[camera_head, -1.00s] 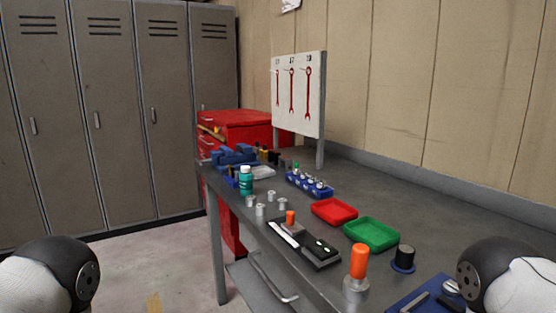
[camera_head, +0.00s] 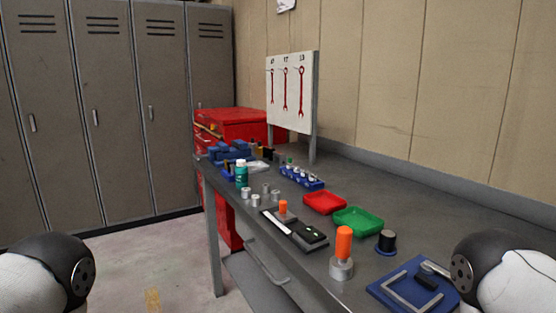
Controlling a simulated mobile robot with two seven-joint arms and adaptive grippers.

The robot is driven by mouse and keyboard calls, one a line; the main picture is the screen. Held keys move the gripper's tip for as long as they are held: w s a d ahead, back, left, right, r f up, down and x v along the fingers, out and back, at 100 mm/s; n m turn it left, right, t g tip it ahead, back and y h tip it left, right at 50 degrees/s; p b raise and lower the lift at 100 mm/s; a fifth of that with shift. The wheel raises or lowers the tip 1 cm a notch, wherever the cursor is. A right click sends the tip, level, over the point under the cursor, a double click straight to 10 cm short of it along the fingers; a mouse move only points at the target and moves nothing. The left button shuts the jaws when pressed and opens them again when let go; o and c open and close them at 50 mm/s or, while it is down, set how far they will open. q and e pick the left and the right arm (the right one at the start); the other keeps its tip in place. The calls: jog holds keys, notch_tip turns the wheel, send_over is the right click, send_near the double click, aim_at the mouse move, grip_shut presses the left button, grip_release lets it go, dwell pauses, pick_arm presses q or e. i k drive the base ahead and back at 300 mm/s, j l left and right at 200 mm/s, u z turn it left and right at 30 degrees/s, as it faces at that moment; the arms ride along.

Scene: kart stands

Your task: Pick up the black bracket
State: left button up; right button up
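I cannot pick out a clear bracket shape in black. A flat black piece (camera_head: 311,236) with small green marks lies on the bench near its front edge, beside a pale strip. A black cylinder (camera_head: 386,240) stands on a blue round base to the right. A blue plate (camera_head: 384,293) at the lower right carries a grey angled, bracket-like part (camera_head: 412,298) and a dark-handled piece. Parts of my two arms show at the lower left and lower right corners. Neither gripper is in the picture.
The grey workbench (camera_head: 440,225) holds a red tray (camera_head: 325,203), a green tray (camera_head: 358,222), an orange-handled tool (camera_head: 343,247), grey cylinders, a teal bottle (camera_head: 242,174) and a blue holder (camera_head: 302,177). A red cabinet (camera_head: 240,123) and lockers stand behind. Floor left of the bench is clear.

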aim_at(268, 151)
jog(key=u, duration=0.15)
jog(key=i+j+u, duration=0.25)
jog(key=i+u, duration=0.65)
jog(key=i, duration=2.5)
jog(key=i+z, duration=0.15)
jog(key=i, duration=0.3)
jog(key=i+j+z, duration=0.1)
jog(key=i, duration=0.4)
jog(key=i+j+z, duration=0.15)
jog(key=i, duration=0.3)
jog(key=i+j+z, duration=0.1)
jog(key=i, duration=0.35)
jog(key=i+j+z, duration=0.15)
jog(key=i+j, duration=0.2)
jog(key=i+z, duration=0.2)
jog(key=z, duration=2.4)
